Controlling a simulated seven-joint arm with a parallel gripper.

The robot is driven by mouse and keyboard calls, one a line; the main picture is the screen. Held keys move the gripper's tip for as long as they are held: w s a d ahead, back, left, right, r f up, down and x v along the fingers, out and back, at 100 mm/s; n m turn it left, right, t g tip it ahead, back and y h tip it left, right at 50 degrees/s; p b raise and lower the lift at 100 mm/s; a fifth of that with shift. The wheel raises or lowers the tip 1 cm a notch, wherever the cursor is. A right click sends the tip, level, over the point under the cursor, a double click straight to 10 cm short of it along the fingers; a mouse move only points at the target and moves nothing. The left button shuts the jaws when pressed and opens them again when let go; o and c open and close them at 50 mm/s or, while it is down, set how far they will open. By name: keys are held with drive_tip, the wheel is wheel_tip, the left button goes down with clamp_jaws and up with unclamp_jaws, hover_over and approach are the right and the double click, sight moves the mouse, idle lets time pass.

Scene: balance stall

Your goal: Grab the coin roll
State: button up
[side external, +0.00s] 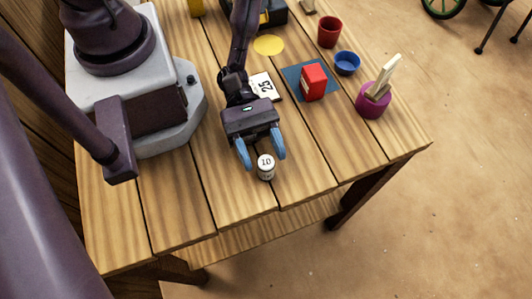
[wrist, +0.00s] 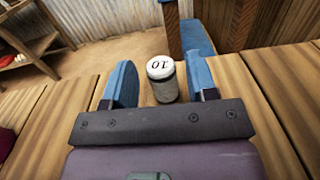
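In the wrist view my gripper (wrist: 160,84) shows gaps between the roll and both fingers. Whether the fingertips reach fully past the roll is hard to tell.
Behind my gripper lie a white card marked "25" (side external: 264,87) and a blue mat (side external: 292,72) with a red box (side external: 313,82). A purple pot (side external: 373,100), a blue bowl (side external: 347,63), a red cup (side external: 329,32) and a yellow disc (side external: 269,45) stand farther off. The table's front is clear.

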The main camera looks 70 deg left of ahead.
clamp_jaws()
drive_tip(key=shift+r, duration=0.15)
wheel_tip(320, 180, up, 10)
idle(0.4)
idle(0.4)
